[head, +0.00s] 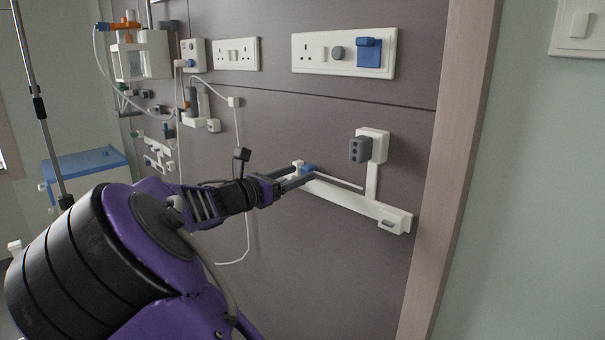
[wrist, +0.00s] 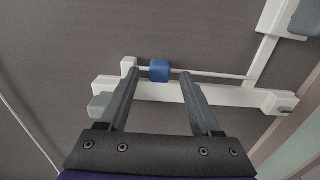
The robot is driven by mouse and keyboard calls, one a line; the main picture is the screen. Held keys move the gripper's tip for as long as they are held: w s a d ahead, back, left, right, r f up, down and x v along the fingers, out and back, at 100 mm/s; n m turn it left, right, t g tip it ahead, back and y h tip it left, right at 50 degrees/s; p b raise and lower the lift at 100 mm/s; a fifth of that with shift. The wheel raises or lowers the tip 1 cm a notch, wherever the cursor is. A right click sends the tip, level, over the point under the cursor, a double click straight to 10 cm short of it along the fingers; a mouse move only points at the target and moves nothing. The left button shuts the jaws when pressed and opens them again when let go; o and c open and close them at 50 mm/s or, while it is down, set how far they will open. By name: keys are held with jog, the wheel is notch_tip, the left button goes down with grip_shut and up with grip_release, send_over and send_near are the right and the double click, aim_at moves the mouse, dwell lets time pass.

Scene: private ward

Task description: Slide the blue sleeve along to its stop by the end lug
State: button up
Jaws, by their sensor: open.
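The blue sleeve (head: 308,169) is on a thin white rod (head: 338,181) in front of a white wall rail (head: 352,202). It is near the rod's left end, beside a small white lug (head: 297,166). In the wrist view the sleeve (wrist: 160,71) appears between the fingertips of my gripper (wrist: 158,75), with dark gaps to the fingers. My gripper (head: 298,179) is open and reaches the rail from the left in the head view. The rod's right end meets a white upright (wrist: 263,60). Contact with the sleeve cannot be told.
A grey block (head: 360,149) on a white box stands above the rail's right half. A white socket panel (head: 343,54) with a blue part is higher up. A wooden post (head: 458,150) edges the wall at right. A white cable (head: 246,225) hangs behind my arm.

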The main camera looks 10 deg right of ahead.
jog(key=shift+x, duration=1.2)
grip_shut()
dwell(0.6)
